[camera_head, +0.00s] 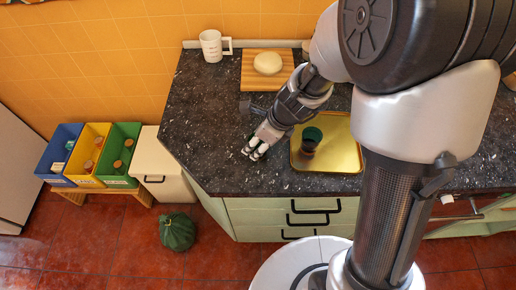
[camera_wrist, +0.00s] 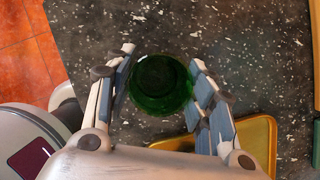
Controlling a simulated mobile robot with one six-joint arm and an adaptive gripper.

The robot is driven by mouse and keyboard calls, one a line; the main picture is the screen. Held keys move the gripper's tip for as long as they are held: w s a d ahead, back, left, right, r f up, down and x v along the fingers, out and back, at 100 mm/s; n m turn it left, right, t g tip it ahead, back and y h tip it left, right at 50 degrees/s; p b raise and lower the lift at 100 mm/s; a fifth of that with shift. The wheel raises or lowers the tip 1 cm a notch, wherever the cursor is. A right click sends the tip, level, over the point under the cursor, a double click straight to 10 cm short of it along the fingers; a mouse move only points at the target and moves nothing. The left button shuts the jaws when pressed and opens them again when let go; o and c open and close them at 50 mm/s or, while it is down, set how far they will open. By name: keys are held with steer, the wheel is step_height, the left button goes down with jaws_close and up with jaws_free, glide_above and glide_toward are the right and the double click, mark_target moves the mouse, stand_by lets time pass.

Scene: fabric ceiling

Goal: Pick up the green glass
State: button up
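The green glass (camera_wrist: 162,84) is seen from above in the wrist view, between the two fingers of my gripper (camera_wrist: 163,62). The fingers are spread to either side of it; whether they touch it is unclear. In the head view a dark green glass (camera_head: 312,134) stands upright on the yellow tray (camera_head: 345,160). I cannot tell whether both views show the same glass.
The tray's rim (camera_wrist: 255,128) shows at the lower right in the wrist view. A white mug (camera_head: 211,46) and a wooden board (camera_head: 251,72) with a pale round item (camera_head: 267,63) stand at the back. The counter (camera_head: 195,115) is clear left of my gripper.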

steer(key=c, duration=0.6)
steer(key=shift+r, duration=0.15)
